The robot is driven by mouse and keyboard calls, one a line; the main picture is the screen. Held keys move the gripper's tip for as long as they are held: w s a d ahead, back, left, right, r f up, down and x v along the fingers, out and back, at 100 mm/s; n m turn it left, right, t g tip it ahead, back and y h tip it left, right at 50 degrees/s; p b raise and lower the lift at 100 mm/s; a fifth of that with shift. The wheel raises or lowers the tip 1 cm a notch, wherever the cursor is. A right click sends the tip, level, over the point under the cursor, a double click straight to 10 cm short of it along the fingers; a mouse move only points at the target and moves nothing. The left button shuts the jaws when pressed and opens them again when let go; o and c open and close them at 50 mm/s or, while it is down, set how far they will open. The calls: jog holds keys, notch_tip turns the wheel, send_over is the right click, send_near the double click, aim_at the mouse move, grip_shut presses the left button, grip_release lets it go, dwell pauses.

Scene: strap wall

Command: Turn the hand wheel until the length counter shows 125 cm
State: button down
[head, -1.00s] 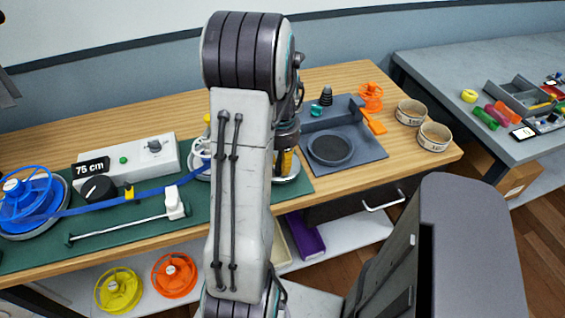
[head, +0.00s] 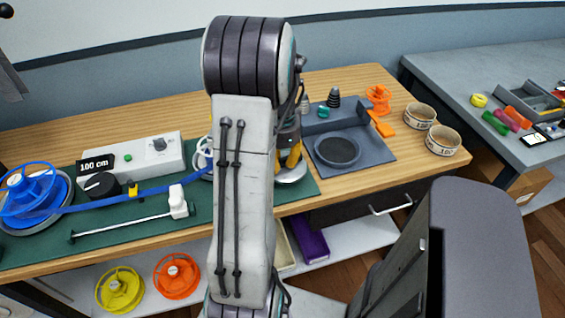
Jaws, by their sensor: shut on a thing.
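The length counter (head: 97,163) reads 100 cm in white figures on a black display, in front of a pale box. A blue strap (head: 120,199) runs from the blue reel (head: 28,190) at the left past a black roller (head: 102,186) and goes behind my arm. A round silver base (head: 293,172) and a white part (head: 203,153) show on either side of my arm; the hand wheel there is mostly hidden. My gripper (head: 291,157) shows only in part beside the arm, with yellow on its fingers. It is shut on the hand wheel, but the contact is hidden.
A grey tray (head: 375,160) with a round dish lies right of the gripper. A white slider on a rod (head: 125,227) lies at the mat's front. Yellow and orange reels (head: 120,289) sit below.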

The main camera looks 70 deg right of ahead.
jog(key=m, duration=0.6)
jog(key=shift+w+d+f, duration=0.1)
jog(key=shift+w+d, duration=0.2)
jog(key=shift+w, duration=0.05)
jog(key=shift+m, duration=0.3)
jog(key=c, duration=1)
grip_release()
notch_tip(320, 180, up, 12)
jog(key=shift+r, duration=0.1)
